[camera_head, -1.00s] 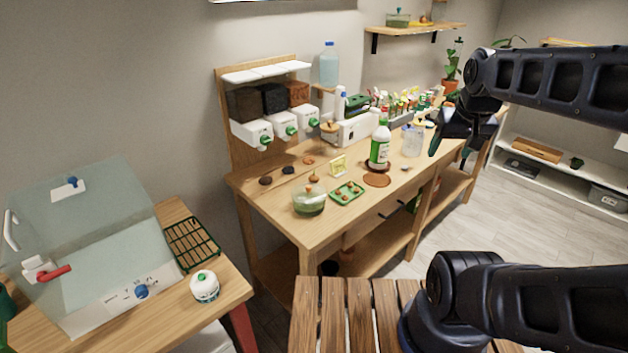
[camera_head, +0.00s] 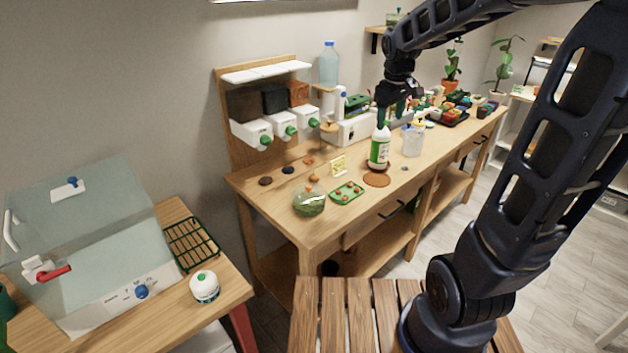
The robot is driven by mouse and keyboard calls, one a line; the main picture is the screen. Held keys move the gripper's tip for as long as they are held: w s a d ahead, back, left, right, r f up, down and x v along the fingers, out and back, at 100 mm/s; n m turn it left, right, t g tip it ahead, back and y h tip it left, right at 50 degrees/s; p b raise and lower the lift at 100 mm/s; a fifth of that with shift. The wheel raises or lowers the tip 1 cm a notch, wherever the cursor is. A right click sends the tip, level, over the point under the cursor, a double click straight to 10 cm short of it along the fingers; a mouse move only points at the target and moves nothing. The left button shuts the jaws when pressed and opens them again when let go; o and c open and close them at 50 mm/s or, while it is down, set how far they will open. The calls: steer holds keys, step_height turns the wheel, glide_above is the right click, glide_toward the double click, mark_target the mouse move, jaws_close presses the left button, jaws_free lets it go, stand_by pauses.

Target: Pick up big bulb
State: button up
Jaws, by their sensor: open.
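A brown, rounded bulb (camera_head: 314,178) lies on the wooden workbench, behind the green tray; it looks like the big bulb, though it is small in this view. The green tray (camera_head: 335,197) holds several smaller brown bulbs. My gripper (camera_head: 392,115) is open, high over the bench near the top of the white and green bottle (camera_head: 379,150). It is to the right of the bulb and well apart from it. I cannot tell if the fingers touch the bottle.
A glass bowl (camera_head: 309,202) stands left of the tray. The bench front is fairly clear.

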steer(key=w+a+f+n+g, duration=0.2)
steer(key=w+a+f+n, duration=0.4)
steer(key=w+a+f, duration=0.45)
steer(key=n+h, duration=0.1)
steer(key=n, duration=0.3)
glide_toward(313, 174)
steer(key=shift+w+d+f, duration=0.15)
steer(key=shift+d+f, duration=0.05)
steer(key=shift+f, duration=1.5)
steer(key=shift+w+d+f, duration=0.15)
steer(key=shift+d+f, duration=0.1)
steer(key=shift+f, duration=1.4)
steer(key=shift+w+d+f, duration=0.1)
steer(key=shift+d+f, duration=0.1)
steer(key=shift+f, duration=1.5)
steer(key=c, duration=1.1)
